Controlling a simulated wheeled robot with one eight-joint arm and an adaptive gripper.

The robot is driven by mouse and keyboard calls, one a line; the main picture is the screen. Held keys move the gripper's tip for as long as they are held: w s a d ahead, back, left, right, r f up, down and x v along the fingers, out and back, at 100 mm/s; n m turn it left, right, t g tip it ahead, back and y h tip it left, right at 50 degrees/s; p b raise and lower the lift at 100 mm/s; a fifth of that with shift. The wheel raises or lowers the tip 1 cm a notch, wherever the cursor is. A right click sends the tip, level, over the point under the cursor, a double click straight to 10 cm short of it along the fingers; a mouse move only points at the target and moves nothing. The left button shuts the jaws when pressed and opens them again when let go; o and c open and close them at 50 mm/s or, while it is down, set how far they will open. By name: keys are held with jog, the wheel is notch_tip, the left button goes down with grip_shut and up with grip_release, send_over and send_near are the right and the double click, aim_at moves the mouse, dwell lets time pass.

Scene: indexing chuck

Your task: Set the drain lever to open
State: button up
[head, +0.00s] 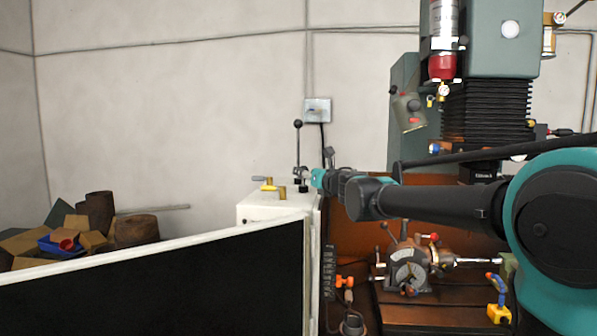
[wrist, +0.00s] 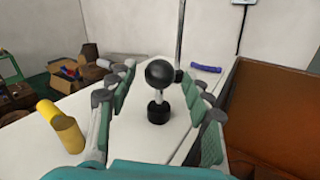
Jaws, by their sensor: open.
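Several controls stand on the white cabinet top (wrist: 130,140); none has a readable drain label. A short upright lever with a black ball knob (wrist: 160,73) and black base sits between the fingers of my gripper (wrist: 157,92) in the wrist view. The fingers are open on either side, with white surface visible between them and the knob. A tall metal lever (wrist: 181,35) rises just behind it; its black knob (head: 298,124) shows in the head view. In the head view my gripper (head: 312,177) is above the cabinet's right side, largely hiding the short lever.
A blue handle (wrist: 206,68) lies behind to the right. A brown panel (wrist: 275,105) borders the right side. A black panel (head: 160,290) stands in front at left.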

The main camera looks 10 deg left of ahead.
jog(key=shift+x, duration=3.15)
grip_shut()
